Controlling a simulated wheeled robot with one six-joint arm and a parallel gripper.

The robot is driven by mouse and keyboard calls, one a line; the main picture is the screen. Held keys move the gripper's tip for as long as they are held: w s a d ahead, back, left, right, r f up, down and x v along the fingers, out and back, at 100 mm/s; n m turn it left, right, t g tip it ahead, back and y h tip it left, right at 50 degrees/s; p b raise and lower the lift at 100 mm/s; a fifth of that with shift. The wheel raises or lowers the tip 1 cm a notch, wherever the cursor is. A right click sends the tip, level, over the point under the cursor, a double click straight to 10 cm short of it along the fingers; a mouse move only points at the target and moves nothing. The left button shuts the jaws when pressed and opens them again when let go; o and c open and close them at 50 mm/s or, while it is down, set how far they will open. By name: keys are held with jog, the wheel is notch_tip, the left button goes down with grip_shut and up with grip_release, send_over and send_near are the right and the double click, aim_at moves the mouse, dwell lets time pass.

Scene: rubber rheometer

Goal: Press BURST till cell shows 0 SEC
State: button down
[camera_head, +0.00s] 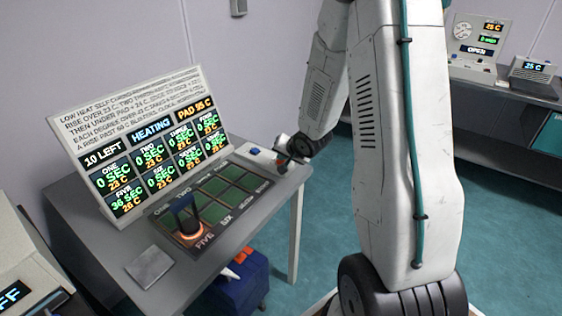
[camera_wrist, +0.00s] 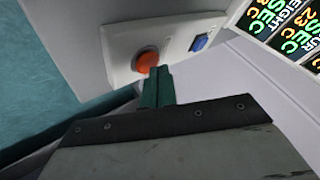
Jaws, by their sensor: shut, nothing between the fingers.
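My gripper (camera_head: 284,164) is shut and empty, with its green fingertips (camera_wrist: 157,76) right at the orange-red round button (camera_wrist: 146,60); I cannot tell whether they press it. The button sits on a white control box (camera_wrist: 125,48) beside a blue switch (camera_wrist: 199,42). In the head view, the box (camera_head: 246,157) stands at the right end of the table, partly hidden by my gripper. No BURST label is readable. The display board (camera_head: 140,145) reads 10 LEFT, HEATING; cell FIVE (camera_head: 125,201) shows 36 SEC and 26 C. The other readable cells show 0 SEC.
A dark upright piece (camera_head: 187,215) with a glowing orange base stands on cell FIVE of the green grid pad (camera_head: 226,188). A grey plate (camera_head: 150,266) lies at the table's front. A blue bin (camera_head: 238,288) is below. Instruments (camera_head: 478,48) stand on a far bench.

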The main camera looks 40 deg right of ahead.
jog(key=shift+r, duration=0.4)
jog(key=shift+r, duration=2.55)
